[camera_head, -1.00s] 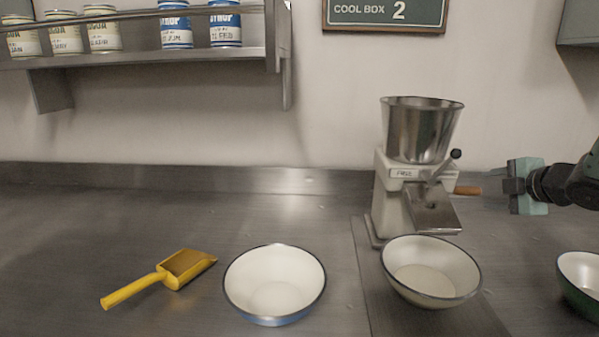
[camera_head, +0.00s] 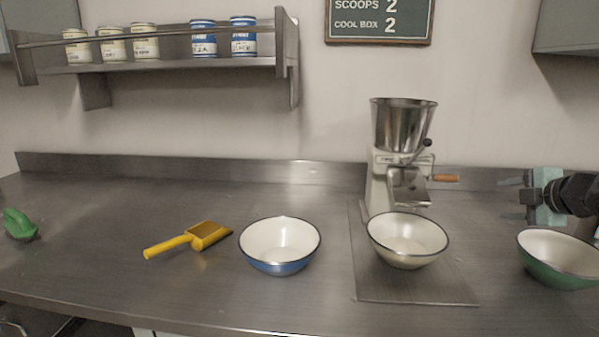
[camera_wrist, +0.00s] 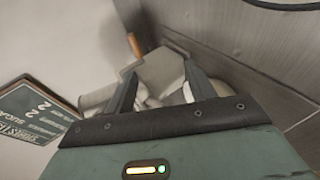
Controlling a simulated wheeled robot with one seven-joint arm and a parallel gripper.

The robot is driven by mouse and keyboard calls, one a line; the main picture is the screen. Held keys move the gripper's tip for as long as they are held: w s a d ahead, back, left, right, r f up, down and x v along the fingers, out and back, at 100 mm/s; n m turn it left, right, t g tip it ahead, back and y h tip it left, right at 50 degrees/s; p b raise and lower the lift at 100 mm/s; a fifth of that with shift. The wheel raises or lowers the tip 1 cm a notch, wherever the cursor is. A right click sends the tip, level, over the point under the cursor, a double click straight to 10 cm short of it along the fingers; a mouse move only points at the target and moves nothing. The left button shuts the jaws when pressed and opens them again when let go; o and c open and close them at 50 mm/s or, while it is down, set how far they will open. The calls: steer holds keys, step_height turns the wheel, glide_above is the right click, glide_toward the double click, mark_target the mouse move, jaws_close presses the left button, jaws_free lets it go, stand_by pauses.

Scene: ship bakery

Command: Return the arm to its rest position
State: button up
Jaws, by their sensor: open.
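My gripper (camera_head: 522,189) is at the right of the head view, above the counter and behind the green bowl. Its fingers point left toward the grinder and it holds nothing. In the wrist view the two dark fingers of my gripper (camera_wrist: 158,90) stand apart. The grinder (camera_wrist: 165,72) shows between and beyond them, apart from them. In the head view the grinder (camera_head: 385,185) stands left of my gripper, with its wooden crank handle (camera_head: 446,178) toward me.
A cream bowl (camera_head: 408,258) stands under the grinder's spout, a blue bowl (camera_head: 278,266) left of it, a green bowl (camera_head: 560,275) at right. A yellow scoop (camera_head: 190,240) and green brush (camera_head: 18,224) lie on the counter (camera_head: 110,225). A shelf (camera_head: 180,64) with cans and a sign (camera_head: 380,20) are above.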

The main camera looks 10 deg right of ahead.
steer(key=s+a+f+m+g, duration=0.2)
steer(key=s+a+m, duration=0.3)
steer(key=a, duration=0.3)
steer(key=s+a+f+m+g, duration=0.3)
steer(key=s+a+m+g, duration=0.1)
steer(key=a, duration=0.4)
steer(key=s+a+f+m+g, duration=0.3)
steer(key=s+a+m, duration=0.3)
steer(key=a+m, duration=0.1)
steer(key=shift+s+a+f+g, duration=0.2)
steer(key=shift+a+g, duration=0.2)
steer(key=shift+a, duration=0.15)
steer(key=s+a+r+n+g, duration=0.2)
steer(key=s+a+n, duration=0.5)
steer(key=s+a, duration=0.5)
steer(key=a, duration=0.4)
steer(key=shift+s+a+y, duration=0.25)
steer(key=shift+y, duration=0.05)
steer(key=shift+r, duration=0.1)
